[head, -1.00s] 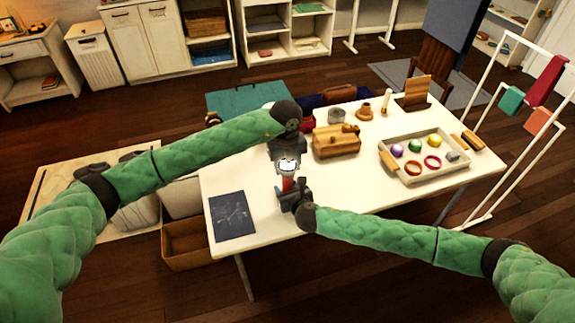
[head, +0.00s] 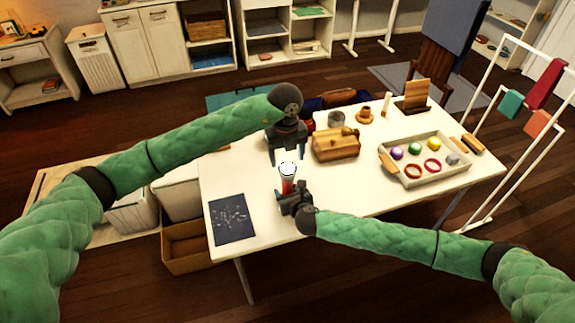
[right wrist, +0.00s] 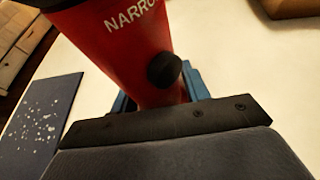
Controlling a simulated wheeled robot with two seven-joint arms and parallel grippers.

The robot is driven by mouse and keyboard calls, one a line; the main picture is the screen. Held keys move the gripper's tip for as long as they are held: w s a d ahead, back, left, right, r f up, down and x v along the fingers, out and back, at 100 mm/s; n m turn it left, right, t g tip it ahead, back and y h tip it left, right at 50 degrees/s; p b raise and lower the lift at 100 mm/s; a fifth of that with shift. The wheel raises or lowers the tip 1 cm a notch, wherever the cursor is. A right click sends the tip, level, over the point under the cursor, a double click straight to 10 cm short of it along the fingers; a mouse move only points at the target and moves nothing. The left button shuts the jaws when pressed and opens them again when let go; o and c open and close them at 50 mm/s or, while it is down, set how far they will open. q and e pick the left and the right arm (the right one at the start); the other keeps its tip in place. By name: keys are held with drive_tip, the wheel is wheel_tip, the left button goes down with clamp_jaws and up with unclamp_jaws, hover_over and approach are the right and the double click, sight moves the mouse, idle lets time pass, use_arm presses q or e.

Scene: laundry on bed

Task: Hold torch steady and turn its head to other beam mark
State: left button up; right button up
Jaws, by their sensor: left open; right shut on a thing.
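The torch (head: 289,181) stands upright over the white table, with a red body and a pale, bright head (head: 288,169) at its top. My right gripper (head: 290,194) is shut on its red body. In the right wrist view the red torch body (right wrist: 130,45) sits between the blue fingers, with a black round knob and white lettering that reads "NARRO", cut off by the frame. My left gripper (head: 287,158) is open just above and behind the torch head, fingers pointing down. I cannot tell whether a finger touches the head. The beam marks are too small to read in the head view.
A dark speckled sheet (head: 231,219) lies at the table's left. A tray (head: 425,180) with coloured balls and rings is at the right. The table front right of the torch is crossed by my right arm.

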sight(287, 167)
use_arm(q)
wheel_tip(287, 167, up, 6)
drive_tip(key=shift+r, duration=0.2)
use_arm(e)
drive_tip(key=shift+s+f, duration=0.1)
drive_tip(key=shift+f, duration=0.15)
use_arm(q)
drive_tip(key=shift+a, duration=0.1)
use_arm(e)
drive_tip(key=o, duration=1.1)
drive_tip(key=shift+o, duration=0.5)
drive_tip(key=shift+r, duration=0.1)
